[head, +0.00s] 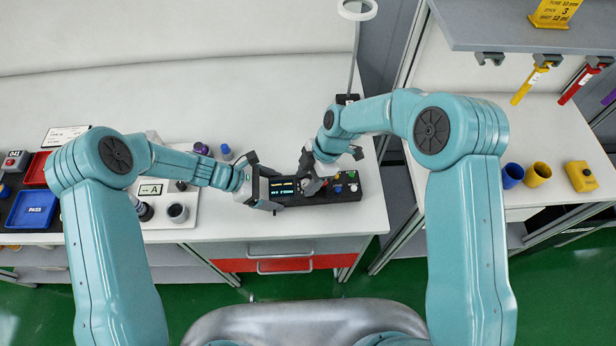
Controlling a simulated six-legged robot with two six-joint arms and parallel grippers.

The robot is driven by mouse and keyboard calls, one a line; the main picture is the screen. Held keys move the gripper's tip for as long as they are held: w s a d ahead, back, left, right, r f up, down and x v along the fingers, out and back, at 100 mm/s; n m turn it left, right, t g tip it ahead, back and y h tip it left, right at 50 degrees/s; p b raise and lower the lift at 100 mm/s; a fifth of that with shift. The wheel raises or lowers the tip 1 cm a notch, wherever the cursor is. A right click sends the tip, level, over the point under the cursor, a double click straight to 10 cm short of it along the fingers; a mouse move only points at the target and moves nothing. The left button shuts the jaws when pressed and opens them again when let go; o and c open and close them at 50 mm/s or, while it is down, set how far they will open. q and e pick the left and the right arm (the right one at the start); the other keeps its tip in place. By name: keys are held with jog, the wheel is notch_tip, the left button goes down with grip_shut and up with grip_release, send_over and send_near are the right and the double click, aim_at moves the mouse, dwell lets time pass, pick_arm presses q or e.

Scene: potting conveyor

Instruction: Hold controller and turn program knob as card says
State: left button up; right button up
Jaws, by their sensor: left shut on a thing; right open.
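The controller (325,196) is a dark box lying on the white bench, with a small lit screen (283,189) at its left and several coloured buttons at its right. The writing on the screen is too small to read surely. My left gripper (268,190) is shut on the controller's left end. My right gripper (309,182) is open above the middle of the controller, right of the screen. It hides most of the program knob there, and I cannot tell whether the fingers touch it.
A blue tray (33,208) and a red tray (37,168) are at the far left. Small cups and a blue bottle (226,152) stand behind my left forearm. A lamp (357,10) rises behind the controller. At right, a second bench holds blue and yellow cups (538,174).

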grip_shut()
jog(key=shift+m, duration=0.3)
jog(key=m+t, duration=0.1)
jog(key=m, duration=0.2)
jog(key=shift+s+t, duration=0.15)
jog(key=shift+t, duration=0.15)
jog(key=shift+s+m+t, duration=0.1)
jog(key=shift+m+t, duration=0.7)
jog(key=shift+m, duration=1.5)
grip_release()
jog(key=shift+r, duration=0.1)
